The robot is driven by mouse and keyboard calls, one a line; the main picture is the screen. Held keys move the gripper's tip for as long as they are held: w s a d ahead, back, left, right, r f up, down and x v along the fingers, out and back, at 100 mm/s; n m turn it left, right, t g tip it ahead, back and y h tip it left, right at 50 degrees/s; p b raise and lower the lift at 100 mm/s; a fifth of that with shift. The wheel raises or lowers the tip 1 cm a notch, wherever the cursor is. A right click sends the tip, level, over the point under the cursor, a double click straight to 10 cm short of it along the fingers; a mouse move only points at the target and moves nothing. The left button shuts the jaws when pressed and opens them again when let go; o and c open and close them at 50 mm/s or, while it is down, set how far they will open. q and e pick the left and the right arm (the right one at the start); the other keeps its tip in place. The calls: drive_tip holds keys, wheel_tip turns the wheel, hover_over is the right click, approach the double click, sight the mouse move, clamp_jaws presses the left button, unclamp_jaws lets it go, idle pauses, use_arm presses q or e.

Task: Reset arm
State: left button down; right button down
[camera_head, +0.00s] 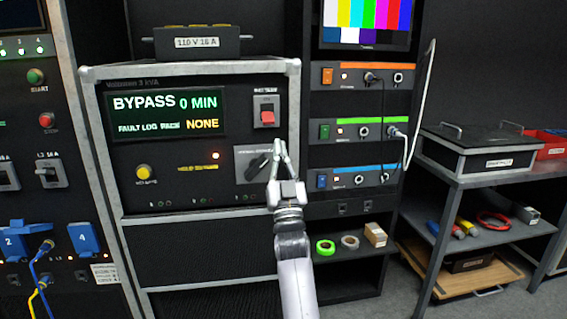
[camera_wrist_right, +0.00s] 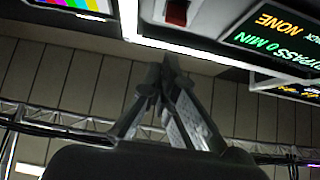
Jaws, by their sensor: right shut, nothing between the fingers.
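My right gripper (camera_head: 281,148) comes up from the bottom centre, its fingertips shut and empty. It is in front of the right side of the UPS unit (camera_head: 200,72). Just left of the fingers is a black rotary handle (camera_head: 257,166) on a grey plate; I cannot tell whether they touch. Above them is a red rocker switch (camera_head: 267,116). The UPS display (camera_head: 166,113) reads BYPASS, 0 MIN and NONE. In the right wrist view the closed fingers (camera_wrist_right: 168,68) meet below the red switch (camera_wrist_right: 177,13), with the panel upside down. My left gripper is not in view.
A rack with orange, green and blue modules (camera_head: 362,131) stands right of the UPS. A cable loop (camera_head: 421,105) hangs at its right edge. Further right is a grey cart (camera_head: 484,172) with a black case. Blue plugs (camera_head: 83,238) are at the left.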

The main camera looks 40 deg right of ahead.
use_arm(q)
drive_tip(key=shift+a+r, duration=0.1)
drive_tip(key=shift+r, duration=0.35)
